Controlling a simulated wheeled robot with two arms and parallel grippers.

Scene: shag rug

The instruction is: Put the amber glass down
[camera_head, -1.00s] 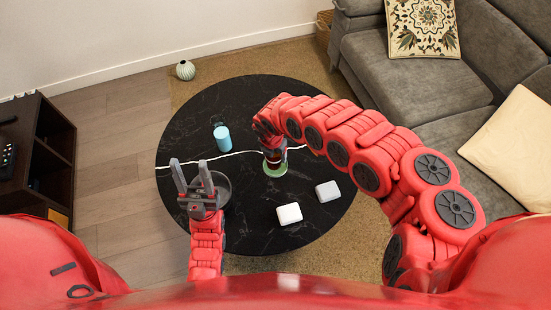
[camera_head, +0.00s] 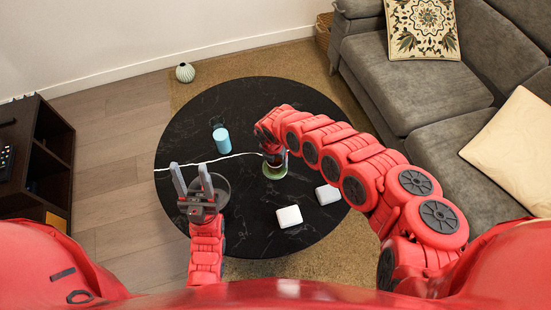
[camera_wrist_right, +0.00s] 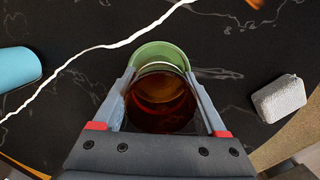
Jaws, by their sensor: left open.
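The amber glass (camera_wrist_right: 160,100) is between the two fingers of my right gripper (camera_wrist_right: 160,78) in the right wrist view, with both fingers against its sides. A green coaster (camera_wrist_right: 160,52) shows beneath and beyond it. In the head view the coaster (camera_head: 275,173) lies on the black round table (camera_head: 250,105), and the glass (camera_head: 276,160) is right over it, partly hidden by my right gripper (camera_head: 272,152). I cannot tell whether the glass's base touches the coaster. My left gripper (camera_head: 190,169) is open and empty, above the table's left side.
A blue cylinder (camera_head: 222,140) stands behind. A white cord (camera_head: 180,167) crosses the table near the glass. Two pale blocks (camera_head: 289,216) (camera_head: 327,194) lie in front and to the right. The table's back is clear.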

